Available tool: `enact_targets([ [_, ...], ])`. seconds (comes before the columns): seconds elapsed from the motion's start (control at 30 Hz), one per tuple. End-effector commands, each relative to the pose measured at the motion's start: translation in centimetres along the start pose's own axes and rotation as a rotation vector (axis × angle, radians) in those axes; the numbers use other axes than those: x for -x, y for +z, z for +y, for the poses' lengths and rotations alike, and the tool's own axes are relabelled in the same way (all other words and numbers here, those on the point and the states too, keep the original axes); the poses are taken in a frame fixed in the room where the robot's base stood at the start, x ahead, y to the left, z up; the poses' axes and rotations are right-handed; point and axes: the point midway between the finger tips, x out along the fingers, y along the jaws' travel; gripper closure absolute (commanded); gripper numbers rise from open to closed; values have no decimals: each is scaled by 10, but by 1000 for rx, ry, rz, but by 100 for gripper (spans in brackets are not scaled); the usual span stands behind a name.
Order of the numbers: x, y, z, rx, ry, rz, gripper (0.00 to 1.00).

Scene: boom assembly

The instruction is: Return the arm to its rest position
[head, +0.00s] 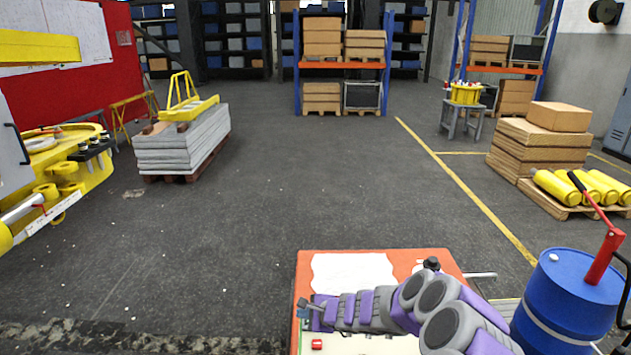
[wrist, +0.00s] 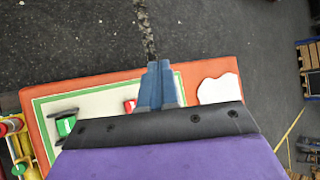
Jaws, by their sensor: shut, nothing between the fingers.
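My purple and grey arm is folded low at the bottom of the head view, over an orange-edged table (head: 430,262). My gripper (head: 303,308) points left above the table's left part, shut and empty. In the wrist view my gripper (wrist: 158,66) shows two blue-grey fingers together, with nothing between them.
A blue drum (head: 565,300) with a red-handled pump stands right of the table. Yellow cylinders (head: 585,188) lie on a pallet at right. A yellow machine (head: 85,185) stands at left, near stacked grey slabs (head: 180,150). The middle floor is clear.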

Motion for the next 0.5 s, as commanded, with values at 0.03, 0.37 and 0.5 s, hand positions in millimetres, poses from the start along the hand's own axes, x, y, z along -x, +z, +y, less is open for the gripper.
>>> enact_targets([
  [0.03,14,29,-12,67,-10,-54,100],
  [0.37,116,175,-6,539,55,-328,100],
  [0.5,162,208,22,729,130,-391,100],
])
